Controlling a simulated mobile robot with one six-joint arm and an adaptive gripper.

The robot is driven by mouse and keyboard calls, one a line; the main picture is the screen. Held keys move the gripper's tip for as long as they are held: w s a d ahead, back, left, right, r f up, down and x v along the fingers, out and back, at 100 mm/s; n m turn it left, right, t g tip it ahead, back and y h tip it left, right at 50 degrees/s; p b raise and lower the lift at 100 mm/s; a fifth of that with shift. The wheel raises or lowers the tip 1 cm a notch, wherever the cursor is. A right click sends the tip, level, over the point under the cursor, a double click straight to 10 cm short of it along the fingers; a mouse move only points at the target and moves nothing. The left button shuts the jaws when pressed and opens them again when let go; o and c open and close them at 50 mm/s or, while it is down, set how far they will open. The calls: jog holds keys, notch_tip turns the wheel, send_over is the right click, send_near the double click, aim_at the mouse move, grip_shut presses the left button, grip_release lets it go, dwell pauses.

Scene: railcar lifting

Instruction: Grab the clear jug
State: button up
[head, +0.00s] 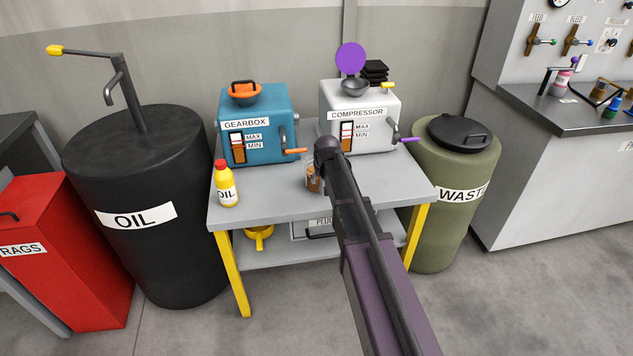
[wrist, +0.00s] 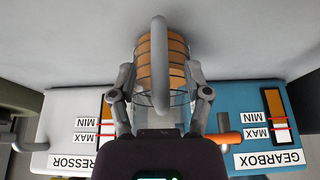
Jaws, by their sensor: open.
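The clear jug (head: 312,179) stands on the grey table, with amber-brown contents and partly hidden behind my arm in the head view. In the wrist view the jug (wrist: 145,62) is in the upper middle, with its grey handle running lengthwise towards the camera. My gripper (wrist: 160,82) is open, its two fingers spread to the left and right of the handle and in front of the jug. I cannot tell whether either finger touches it. In the head view my arm hides the gripper.
The blue gearbox (head: 254,130) and the white compressor (head: 360,110) stand behind the jug, with levers sticking out. A yellow oil bottle (head: 226,184) is at the table's left. An oil drum (head: 140,230) and a waste drum (head: 455,185) flank the table (head: 260,215).

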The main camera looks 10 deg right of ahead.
jog(key=shift+b+x, duration=0.9)
jog(key=shift+x, duration=0.4)
jog(key=shift+c, duration=0.2)
grip_shut()
